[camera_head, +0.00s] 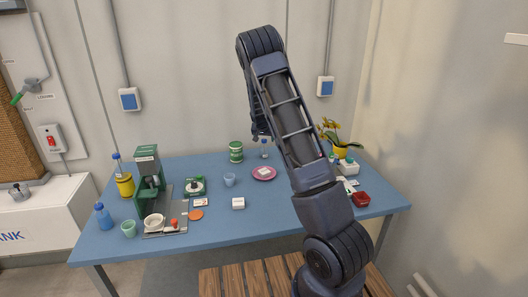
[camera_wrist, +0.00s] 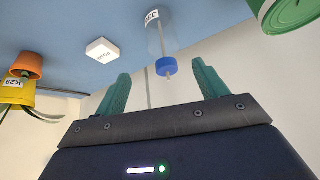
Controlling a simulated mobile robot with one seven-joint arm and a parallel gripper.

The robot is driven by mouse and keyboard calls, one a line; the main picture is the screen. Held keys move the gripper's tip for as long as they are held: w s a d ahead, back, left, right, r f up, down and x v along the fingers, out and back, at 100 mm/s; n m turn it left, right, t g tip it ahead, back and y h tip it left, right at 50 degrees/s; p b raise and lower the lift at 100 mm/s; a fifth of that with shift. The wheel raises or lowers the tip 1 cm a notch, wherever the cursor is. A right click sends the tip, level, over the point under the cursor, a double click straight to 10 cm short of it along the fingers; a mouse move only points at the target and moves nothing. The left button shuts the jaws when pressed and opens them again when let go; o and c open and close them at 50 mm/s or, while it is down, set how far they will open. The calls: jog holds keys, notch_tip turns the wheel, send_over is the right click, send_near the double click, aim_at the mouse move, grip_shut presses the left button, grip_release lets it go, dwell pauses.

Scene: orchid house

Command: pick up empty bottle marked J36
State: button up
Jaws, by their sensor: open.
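A clear, empty-looking bottle with a blue cap (camera_wrist: 160,42) shows in the wrist view, its small white label appearing upside down; it seems to read J36. In the head view what looks like the same bottle (camera_head: 264,150) stands upright at the back of the blue table, left of my arm. My gripper (camera_wrist: 160,72) is open, with two green fingers apart and nothing between them. The cap lies just beyond the fingertips, in line with the gap. In the head view my gripper (camera_head: 258,132) is mostly hidden beside my arm, close above the bottle.
Other bottles stand at the left, one blue (camera_head: 103,217). A wooden slatted bench (camera_head: 236,284) is in front.

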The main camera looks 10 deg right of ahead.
aim_at(263, 144)
jog(key=x, duration=0.3)
jog(key=shift+w+f, duration=0.15)
jog(key=shift+f, duration=0.1)
jog(key=shift+a+f+x, duration=0.1)
jog(key=shift+a+x, duration=0.05)
jog(key=shift+x, duration=0.75)
jog(key=shift+a+f+x, duration=0.1)
jog(key=shift+a+x, duration=0.1)
jog(key=shift+x, duration=0.7)
jog(key=shift+a+x, duration=0.15)
jog(key=shift+x, duration=0.75)
jog(key=shift+c, duration=0.2)
jog(key=c, duration=1)
